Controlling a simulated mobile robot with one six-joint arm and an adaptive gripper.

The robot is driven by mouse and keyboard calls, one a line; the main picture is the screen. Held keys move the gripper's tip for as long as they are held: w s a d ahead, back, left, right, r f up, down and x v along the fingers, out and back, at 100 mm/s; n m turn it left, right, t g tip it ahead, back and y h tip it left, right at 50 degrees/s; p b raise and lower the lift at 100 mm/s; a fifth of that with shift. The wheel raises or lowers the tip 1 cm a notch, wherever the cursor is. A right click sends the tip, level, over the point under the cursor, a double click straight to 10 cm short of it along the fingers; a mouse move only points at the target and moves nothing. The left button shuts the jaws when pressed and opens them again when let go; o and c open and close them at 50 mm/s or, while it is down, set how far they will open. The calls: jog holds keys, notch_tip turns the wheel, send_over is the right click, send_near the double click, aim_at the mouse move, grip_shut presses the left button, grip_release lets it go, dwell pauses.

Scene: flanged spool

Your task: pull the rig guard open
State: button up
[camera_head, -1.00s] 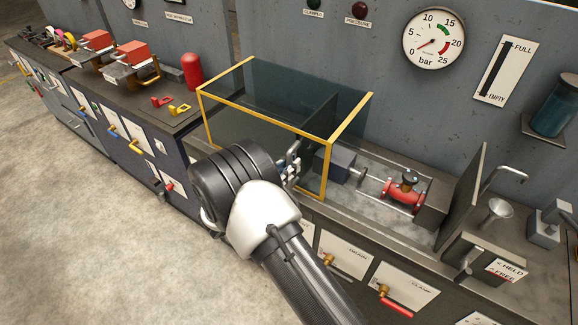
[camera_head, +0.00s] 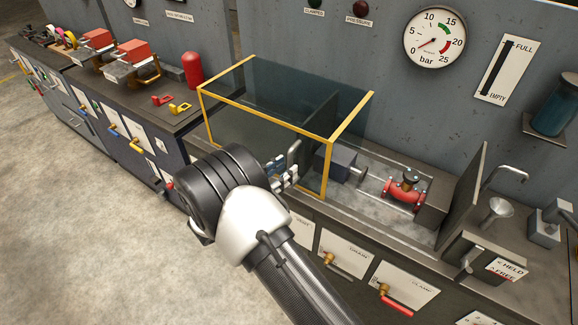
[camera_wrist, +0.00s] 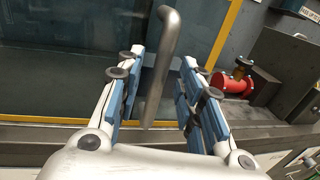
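The rig guard (camera_head: 250,143) is a smoky clear box with yellow edges on the bench top, at the left part of the rig. It also shows in the wrist view (camera_wrist: 55,65). Its grey bar handle (camera_head: 293,153) stands on the front face near the right yellow post; in the wrist view the handle (camera_wrist: 161,75) rises between my fingers. My gripper (camera_head: 284,178) is at the front of the guard. In the wrist view my gripper (camera_wrist: 155,92) is open, with a blue-padded finger on each side of the handle and gaps visible to both.
A red flanged spool (camera_head: 404,191) lies to the right of the guard, beside an upright dark plate (camera_head: 460,197). Bench-front valve handles sit below, one with a red grip (camera_head: 397,306). A red cylinder (camera_head: 193,71) stands left of the guard.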

jog(key=v, duration=0.9)
jog(key=s+d+r+m+g+y, duration=0.1)
jog(key=s+d+r+m+g, duration=0.4)
jog(key=d, duration=0.4)
jog(key=s+d+r+m+g+y, duration=0.1)
jog(key=s+d+r+m+g, duration=0.35)
jog(key=d+r+m, duration=0.35)
jog(key=s+d+r+m+t+y, duration=0.1)
jog(key=s+r+m+y, duration=0.1)
jog(key=s+m+y, duration=0.3)
jog(key=s+d+r+m+t+y, duration=0.1)
jog(key=s+m+y, duration=0.5)
jog(key=s, duration=0.7)
jog(key=d+r+m, duration=0.1)
jog(key=r+m, duration=0.1)
jog(key=shift+m, duration=0.3)
jog(key=shift+s, duration=0.1)
